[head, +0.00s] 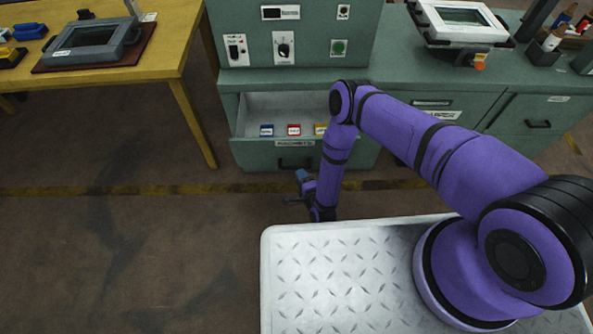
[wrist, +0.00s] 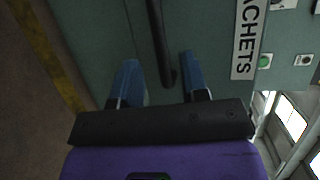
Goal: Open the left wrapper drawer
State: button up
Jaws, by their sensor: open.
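A drawer with a label ending in "PPER" (head: 446,114) is in the green cabinet to the right, closed, with a dark handle (head: 432,102); my arm hides part of its front. Left of it, the sachets drawer (head: 262,148) stands open. My gripper (head: 293,198) is low in front of that open drawer, apart from the wrapper drawer. In the wrist view my gripper (wrist: 159,60) is open, its blue fingers on either side of a dark bar handle (wrist: 157,40) beside the label "ACHETS" (wrist: 247,38). I cannot tell whether they touch it.
The open drawer holds small blue, red and yellow-marked compartments. A control box (head: 290,40) stands on the cabinet, with a tilted screen (head: 462,22) to its right. A yellow table (head: 170,50) is at left. Open floor (head: 120,240) lies in front.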

jog(key=v, duration=0.4)
jog(key=shift+s+d, duration=0.1)
jog(key=shift+s, duration=0.3)
